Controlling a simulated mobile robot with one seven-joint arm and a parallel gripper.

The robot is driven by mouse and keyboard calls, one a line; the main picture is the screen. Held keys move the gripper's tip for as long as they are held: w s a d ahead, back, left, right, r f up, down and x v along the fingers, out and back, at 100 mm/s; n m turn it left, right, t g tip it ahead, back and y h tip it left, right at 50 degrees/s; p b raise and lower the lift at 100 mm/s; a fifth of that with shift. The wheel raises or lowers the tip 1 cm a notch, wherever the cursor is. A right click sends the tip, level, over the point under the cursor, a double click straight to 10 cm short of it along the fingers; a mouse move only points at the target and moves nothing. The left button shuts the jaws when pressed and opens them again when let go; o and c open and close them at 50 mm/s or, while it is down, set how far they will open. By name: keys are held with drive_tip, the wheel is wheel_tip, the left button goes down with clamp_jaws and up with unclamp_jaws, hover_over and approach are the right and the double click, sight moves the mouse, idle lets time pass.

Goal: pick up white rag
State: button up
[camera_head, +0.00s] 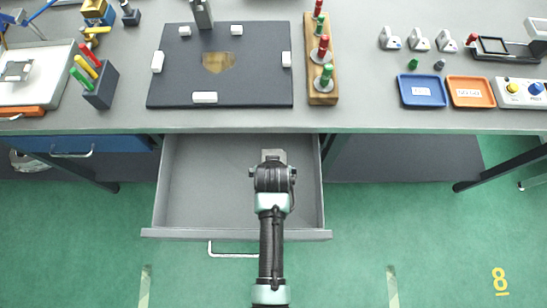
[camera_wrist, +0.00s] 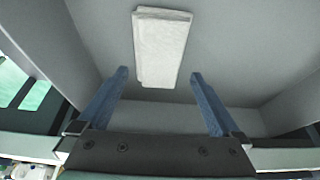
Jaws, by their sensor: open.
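The white rag (camera_wrist: 162,48) lies as a folded, flat oblong on the floor of the open grey drawer (camera_head: 205,185), seen in the wrist view. My gripper (camera_wrist: 159,75) is open, with its two blue fingers apart and nothing between them. The rag lies just past the fingertips, roughly in line with the gap, and its height below them is hard to judge. In the head view my wrist is over the drawer and hides most of what is beneath. A small pale patch at its far end cannot be told apart as rag or gripper.
The drawer's side walls and front edge (camera_head: 180,234) surround the space. The workbench (camera_head: 350,120) overhangs the drawer's back. On it are a dark plate (camera_head: 180,88), a wooden peg rack (camera_head: 322,98), and blue (camera_head: 421,104) and orange (camera_head: 470,104) trays. The drawer's left part looks clear.

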drive_tip(key=shift+x, duration=2.3)
drive_tip(key=shift+d, duration=0.1)
drive_tip(key=c, duration=1.1)
drive_tip(key=shift+r, duration=0.1)
wheel_tip(320, 180, up, 18)
drive_tip(key=shift+f+p, duration=0.1)
drive_tip(key=shift+p, duration=0.7)
